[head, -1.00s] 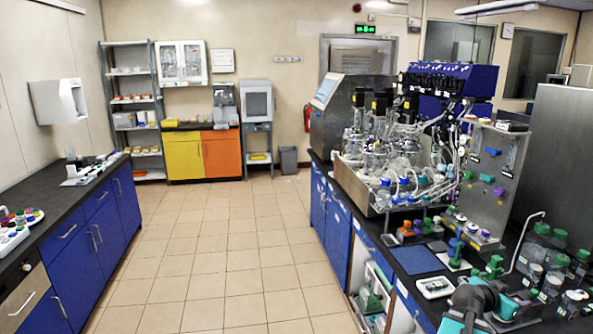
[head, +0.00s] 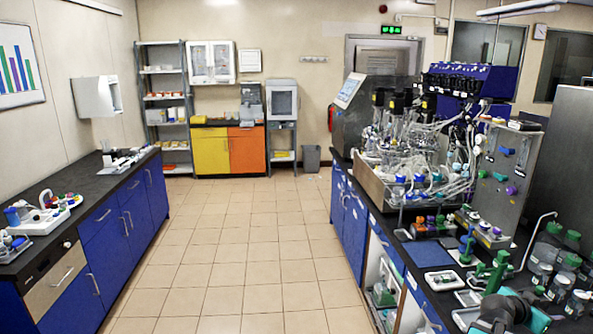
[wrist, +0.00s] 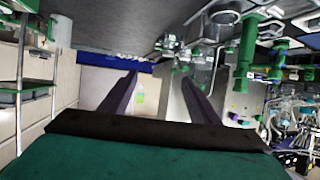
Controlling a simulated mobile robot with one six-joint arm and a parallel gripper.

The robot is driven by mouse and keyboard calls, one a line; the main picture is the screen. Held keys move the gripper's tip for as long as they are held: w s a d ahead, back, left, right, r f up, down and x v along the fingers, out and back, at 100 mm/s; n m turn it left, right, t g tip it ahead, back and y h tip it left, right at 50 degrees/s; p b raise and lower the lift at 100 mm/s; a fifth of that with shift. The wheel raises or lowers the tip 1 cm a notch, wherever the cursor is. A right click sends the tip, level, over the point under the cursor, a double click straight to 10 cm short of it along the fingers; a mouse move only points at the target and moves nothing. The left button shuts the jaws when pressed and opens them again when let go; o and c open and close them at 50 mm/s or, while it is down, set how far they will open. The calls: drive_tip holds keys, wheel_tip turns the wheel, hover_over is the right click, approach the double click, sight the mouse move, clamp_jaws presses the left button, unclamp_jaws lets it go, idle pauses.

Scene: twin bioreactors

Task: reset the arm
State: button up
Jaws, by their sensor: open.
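My gripper (wrist: 159,82) shows in the wrist view as two dark fingers standing well apart, with nothing held between them. A teal and dark part of my arm (head: 508,312) shows at the bottom right of the head view, low over the right bench. The gripper's fingers cannot be made out in the head view. In the wrist view, bench equipment and green-capped parts (wrist: 247,50) appear beyond the fingers, at the right.
The right bench carries the bioreactor glassware (head: 430,160), a blue mat (head: 428,254), a small white tray (head: 443,281) and green-capped bottles (head: 560,262) close to my arm. The tiled floor (head: 235,255) between the benches is clear. The left bench (head: 95,205) holds small labware.

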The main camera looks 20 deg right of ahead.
drive_tip(key=w+a+f+n+t+y+b, duration=0.2)
drive_tip(key=w+a+f+n+t+b, duration=0.15)
drive_tip(key=w+a+f, duration=1.35)
drive_tip(key=w+a+f+n+y+b, duration=0.1)
drive_tip(key=w+a+f+n+y, duration=0.15)
drive_tip(key=a+f, duration=0.65)
drive_tip(key=w+a+f+n+y+b, duration=0.15)
drive_tip(key=w+a+f, duration=0.25)
drive_tip(key=a+f, duration=0.5)
drive_tip(key=s+a+f+n+g+y+b, duration=0.2)
drive_tip(key=s+a+f, duration=0.3)
drive_tip(key=a+f, duration=0.45)
drive_tip(key=s+a+f+n+g+y+b, duration=0.1)
drive_tip(key=s+a+f+n+g, duration=0.3)
drive_tip(key=a+f, duration=0.6)
drive_tip(key=s+a+f+n+g+y, duration=0.1)
drive_tip(key=s+a+n+y, duration=0.1)
drive_tip(key=s+a, duration=0.4)
drive_tip(key=s+a+f+n+g+y+b, duration=0.1)
drive_tip(key=s+a+f+n+g+y, duration=0.1)
drive_tip(key=s+a, duration=0.5)
drive_tip(key=s+n, duration=0.1)
drive_tip(key=s, duration=0.2)
drive_tip(key=shift+s+a, duration=0.3)
drive_tip(key=shift+s, duration=0.1)
